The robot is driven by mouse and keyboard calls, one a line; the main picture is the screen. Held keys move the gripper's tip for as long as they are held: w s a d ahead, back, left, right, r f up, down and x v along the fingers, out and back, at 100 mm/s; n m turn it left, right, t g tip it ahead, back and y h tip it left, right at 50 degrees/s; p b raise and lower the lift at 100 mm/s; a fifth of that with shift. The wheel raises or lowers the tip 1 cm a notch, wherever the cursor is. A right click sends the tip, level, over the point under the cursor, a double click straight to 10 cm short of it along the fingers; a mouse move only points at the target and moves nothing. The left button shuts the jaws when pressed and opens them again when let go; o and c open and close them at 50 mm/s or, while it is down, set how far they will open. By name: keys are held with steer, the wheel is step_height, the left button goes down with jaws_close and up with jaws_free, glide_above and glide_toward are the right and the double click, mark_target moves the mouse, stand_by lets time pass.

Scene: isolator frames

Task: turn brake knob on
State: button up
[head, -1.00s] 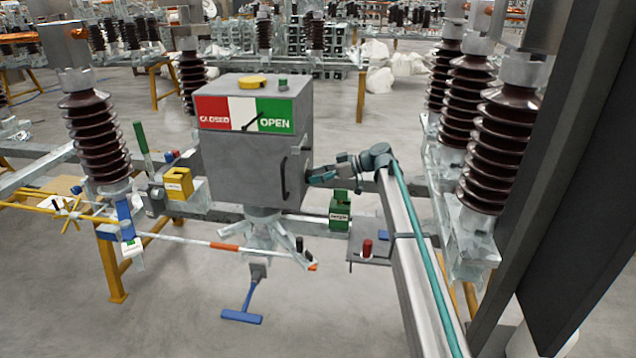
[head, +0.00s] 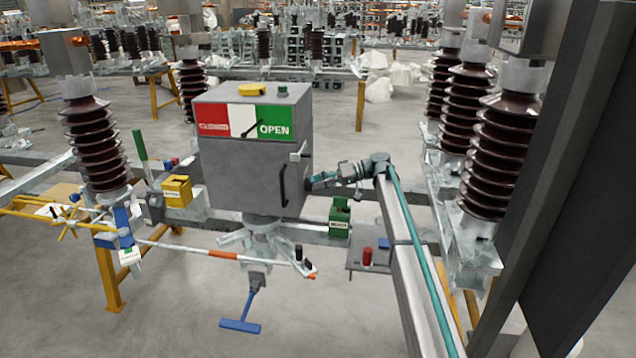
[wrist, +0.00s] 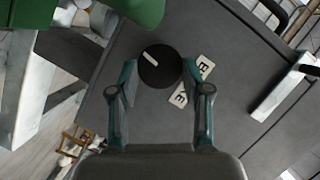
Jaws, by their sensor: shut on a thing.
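The brake knob (wrist: 160,66) is a round black knob with a white pointer line, on a grey panel in the wrist view. The line slants toward the upper left. My gripper (wrist: 160,76) has its two teal fingers on either side of the knob, shut on it. White label plates (wrist: 204,66) with dark letters, partly covered by a finger, sit beside the knob. In the head view my gripper (head: 312,182) is against the right side of the grey cabinet (head: 238,172); the knob is hidden there.
A green block (wrist: 130,10) shows close by at the top of the wrist view. The cabinet front has a black handle (head: 283,184) and a CLOSED/OPEN sign (head: 272,122). A shelf with a red knob (head: 367,256) stands below my arm. Brown insulators (head: 500,150) rise at the right.

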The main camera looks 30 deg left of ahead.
steer(key=shift+s+f+m+g+y+p, duration=0.15)
steer(key=shift+m+g+y+p, duration=0.5)
steer(key=shift+m, duration=1.9)
steer(key=shift+w+f+m+g+y+p, duration=0.1)
steer(key=shift+f+m+g+y+p, duration=0.2)
steer(key=shift+m+y+p, duration=1.55)
steer(key=shift+s+f+m+g+h+p, duration=0.15)
steer(key=shift+m+g, duration=0.3)
steer(key=shift+m, duration=2.85)
steer(key=shift+w+f, duration=0.1)
steer(key=shift+w, duration=0.05)
steer(key=o, duration=1.2)
steer(key=shift+c, duration=0.2)
